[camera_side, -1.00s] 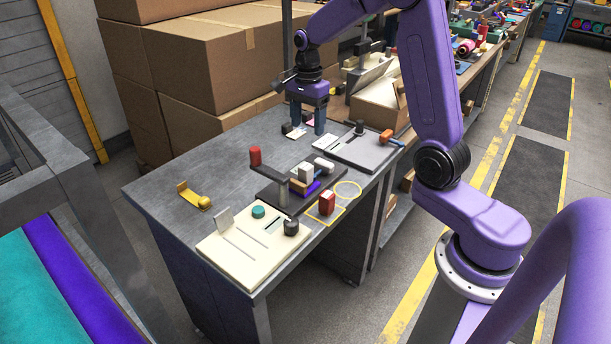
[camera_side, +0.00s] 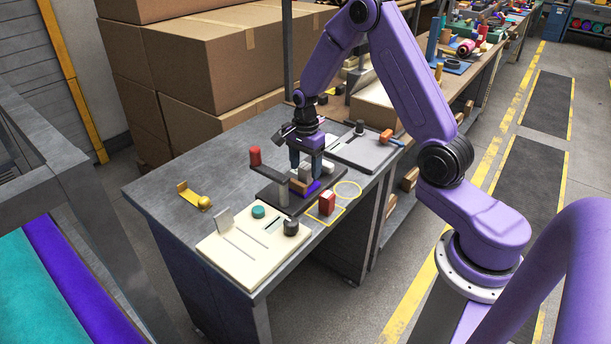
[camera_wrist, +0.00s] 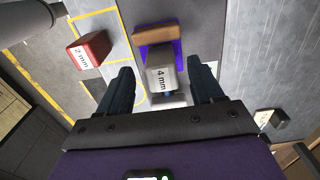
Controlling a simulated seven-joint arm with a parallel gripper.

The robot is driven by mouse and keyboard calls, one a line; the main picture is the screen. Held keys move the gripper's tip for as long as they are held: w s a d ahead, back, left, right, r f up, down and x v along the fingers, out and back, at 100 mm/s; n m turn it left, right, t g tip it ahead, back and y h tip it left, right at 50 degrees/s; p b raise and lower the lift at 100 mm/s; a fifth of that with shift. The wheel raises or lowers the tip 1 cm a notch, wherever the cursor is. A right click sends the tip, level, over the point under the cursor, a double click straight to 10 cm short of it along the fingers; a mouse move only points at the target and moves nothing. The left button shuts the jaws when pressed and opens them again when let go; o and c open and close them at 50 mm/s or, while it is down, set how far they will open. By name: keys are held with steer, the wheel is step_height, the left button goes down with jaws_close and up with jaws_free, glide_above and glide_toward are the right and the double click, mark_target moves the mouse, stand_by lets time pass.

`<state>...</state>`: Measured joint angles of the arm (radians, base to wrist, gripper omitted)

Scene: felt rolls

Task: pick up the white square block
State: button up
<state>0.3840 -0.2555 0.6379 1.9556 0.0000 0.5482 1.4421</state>
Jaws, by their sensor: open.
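The white square block (camera_wrist: 162,70), marked "4 mm", shows in the wrist view between my gripper's two dark fingers. It stands by a tan wooden piece (camera_wrist: 157,34) over a purple patch (camera_wrist: 139,53). In the side view the white block (camera_side: 305,171) is partly hidden by my fingers. My gripper (camera_side: 305,173) is above the dark fixture plate, fingers pointing down on either side of the block. It is open, with a gap on both sides of the block in the wrist view. I cannot tell exactly how low the fingertips are.
A red block (camera_side: 327,203) marked "2 mm" stands in a yellow outline at right. A cream board (camera_side: 235,253) lies in front, a grey board (camera_side: 372,153) behind. The table's left side is mostly clear.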

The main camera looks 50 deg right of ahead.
mark_target(304, 167)
steer(key=shift+w+a+f, duration=0.1)
steer(key=shift+f, duration=1.45)
jaws_close()
steer(key=shift+r, duration=0.1)
steer(key=shift+r, duration=0.55)
step_height(304, 167, up, 2)
steer(key=shift+r, duration=0.1)
steer(key=s+a+r, duration=0.2)
steer(key=s+r, duration=0.7)
steer(key=s, duration=0.4)
steer(key=shift+s+a+r, duration=0.25)
steer(key=shift+s+a, duration=0.1)
steer(key=shift+s, duration=0.05)
